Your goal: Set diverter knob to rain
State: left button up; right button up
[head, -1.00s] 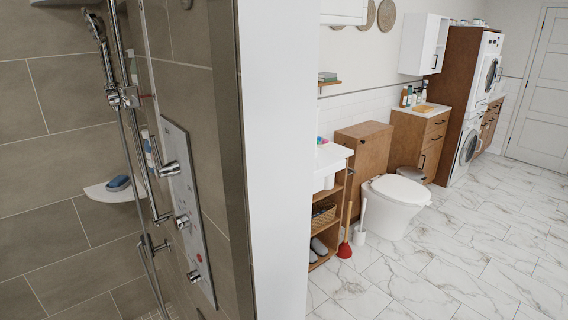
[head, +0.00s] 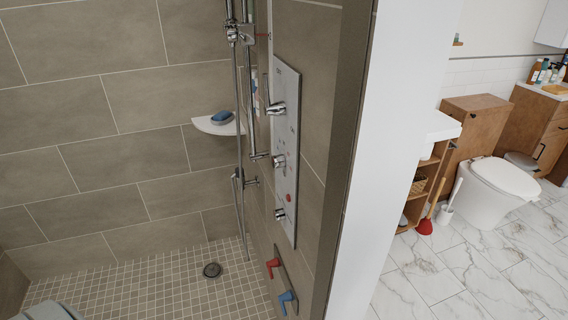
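The shower control panel (head: 287,150) is a tall grey plate on the tiled side wall, seen at a slant. It carries a top chrome knob (head: 276,108), a middle chrome knob (head: 279,161) and a lower chrome knob (head: 280,213). A small red mark (head: 289,198) sits just above the lower knob. The labels are too small to read, so I cannot tell which knob is the diverter or how it is set. Neither of my grippers is in view.
Below the panel, a plate has a red handle (head: 272,266) and a blue handle (head: 287,300). A shower rail (head: 236,120) stands beside a corner shelf (head: 212,126). A white wall end (head: 400,150) divides the shower from the toilet (head: 490,190).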

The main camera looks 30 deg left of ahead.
aim_at(279, 214)
jog(key=i+j+z, duration=0.2)
jog(key=j, duration=0.6)
jog(key=j+z, duration=0.2)
jog(key=j, duration=0.55)
